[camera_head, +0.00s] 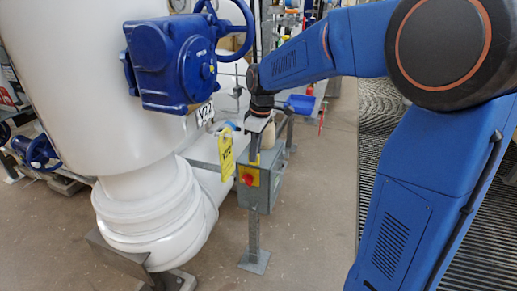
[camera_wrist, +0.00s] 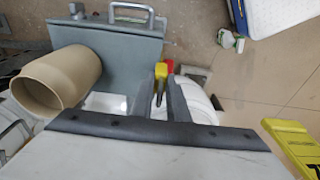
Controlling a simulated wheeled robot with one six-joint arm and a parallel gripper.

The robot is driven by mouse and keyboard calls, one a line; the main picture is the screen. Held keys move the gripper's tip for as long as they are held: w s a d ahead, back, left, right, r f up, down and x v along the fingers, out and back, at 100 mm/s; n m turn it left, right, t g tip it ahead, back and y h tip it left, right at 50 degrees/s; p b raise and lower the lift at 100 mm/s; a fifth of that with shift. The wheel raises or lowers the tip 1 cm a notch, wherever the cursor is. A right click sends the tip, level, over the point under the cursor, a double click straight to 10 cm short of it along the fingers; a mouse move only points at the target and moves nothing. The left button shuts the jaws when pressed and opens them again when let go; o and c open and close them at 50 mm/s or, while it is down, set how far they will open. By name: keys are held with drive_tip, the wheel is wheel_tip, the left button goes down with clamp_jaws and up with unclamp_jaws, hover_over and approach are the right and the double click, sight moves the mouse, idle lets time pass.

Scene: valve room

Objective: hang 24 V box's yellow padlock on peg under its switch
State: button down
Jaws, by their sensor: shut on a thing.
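The grey switch box (camera_head: 272,187) stands on a post, with a red rotary switch (camera_head: 248,180) on a yellow plate on its face. My gripper (camera_head: 254,150) points down close to the box's upper left side. In the wrist view, my gripper (camera_wrist: 161,90) is shut on a small yellow padlock (camera_wrist: 161,71), of which only the top end shows between the dark fingers. A bit of red (camera_wrist: 170,66), probably the switch, shows just behind it. The grey box (camera_wrist: 115,48) lies left of the fingers in that view. The peg is not visible, and the padlock cannot be made out in the head view.
A yellow tag (camera_head: 226,154) hangs left of the box; a yellow tag (camera_wrist: 296,145) is also at right in the wrist view. A beige cylinder (camera_wrist: 40,88) is beside the box. A large white pipe (camera_head: 150,215) and blue valve actuator (camera_head: 172,62) stand left.

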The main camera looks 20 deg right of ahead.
drive_tip(key=w+d, duration=0.1)
drive_tip(key=w+d+f, duration=0.1)
drive_tip(key=w, duration=0.1)
drive_tip(key=shift+s+r, duration=0.1)
drive_tip(key=c, duration=1.7)
unclamp_jaws()
drive_tip(key=shift+f, duration=0.2)
